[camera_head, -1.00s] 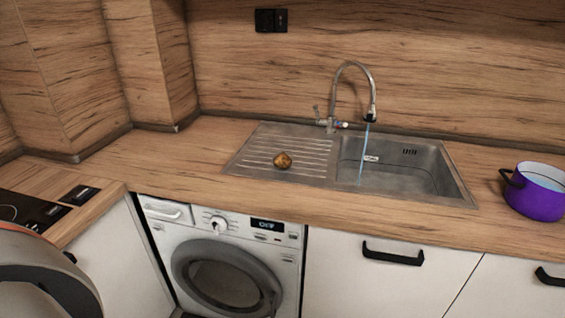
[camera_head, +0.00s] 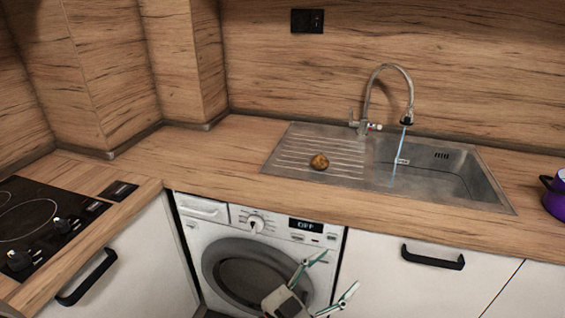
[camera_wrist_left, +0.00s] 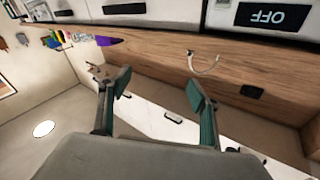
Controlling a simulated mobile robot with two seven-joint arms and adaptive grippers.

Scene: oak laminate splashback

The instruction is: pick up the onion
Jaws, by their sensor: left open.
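The onion (camera_head: 319,161), small and golden brown, rests on the ribbed drainboard on the left part of the steel sink (camera_head: 350,180). My left gripper (camera_head: 336,275) is low in the head view, in front of the washing machine, below the counter and well apart from the onion. Its two fingers are spread and nothing is between them. The left wrist view shows the same open fingers (camera_wrist_left: 158,95) with an upside-down view of the room; I cannot make out the onion there. My right gripper is not in view.
Water runs from the curved tap (camera_head: 385,80) into the basin. A purple pot (camera_head: 554,195) stands at the right edge. A black hob (camera_head: 40,225) is at left. The counter edge and washing machine (camera_head: 250,260) lie near my gripper. Counter left of the sink is clear.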

